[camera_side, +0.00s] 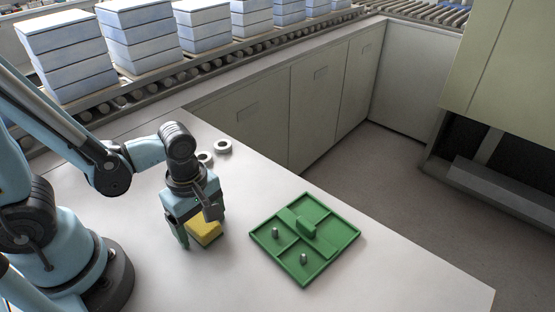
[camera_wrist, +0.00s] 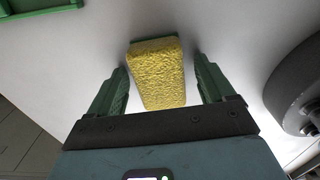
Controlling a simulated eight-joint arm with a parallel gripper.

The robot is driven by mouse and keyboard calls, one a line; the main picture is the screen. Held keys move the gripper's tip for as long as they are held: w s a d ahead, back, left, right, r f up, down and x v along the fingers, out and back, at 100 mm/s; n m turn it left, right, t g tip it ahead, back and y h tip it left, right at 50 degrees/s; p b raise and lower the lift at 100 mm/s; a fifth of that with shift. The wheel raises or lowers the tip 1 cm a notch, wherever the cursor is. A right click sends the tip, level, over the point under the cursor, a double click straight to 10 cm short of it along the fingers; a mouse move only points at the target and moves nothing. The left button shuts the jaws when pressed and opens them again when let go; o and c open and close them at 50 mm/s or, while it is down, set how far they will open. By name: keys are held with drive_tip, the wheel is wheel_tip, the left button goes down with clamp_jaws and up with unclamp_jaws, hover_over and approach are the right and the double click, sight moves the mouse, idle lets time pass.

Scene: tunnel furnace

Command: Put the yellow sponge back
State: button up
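The yellow sponge (camera_side: 206,232) is on the light table, just under and partly hidden by my gripper (camera_side: 201,226). In the wrist view the sponge (camera_wrist: 158,75) lies between the two green fingers of my gripper (camera_wrist: 163,75), with a strip of green at its far end. The fingers are apart, one on each side of the sponge. A gap shows on the right, and the left finger is very close to it.
Two pale rings (camera_side: 222,146) lie on the table behind my gripper. A roller conveyor (camera_side: 140,88) with stacked boxes runs along the back. Grey cabinets (camera_side: 262,120) stand past the table edge. Bare table lies in front of the tray.

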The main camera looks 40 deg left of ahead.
sight(200, 220)
drive_tip(key=shift+r, duration=0.15)
drive_tip(key=shift+r, duration=5.95)
drive_tip(key=w+a+r+m+t, duration=0.1)
drive_tip(key=w+a+m+t, duration=0.4)
drive_tip(key=m, duration=1.3)
drive_tip(key=shift+w+r+t, duration=0.4)
drive_tip(key=shift+w+t, duration=0.7)
drive_tip(key=shift+w, duration=0.1)
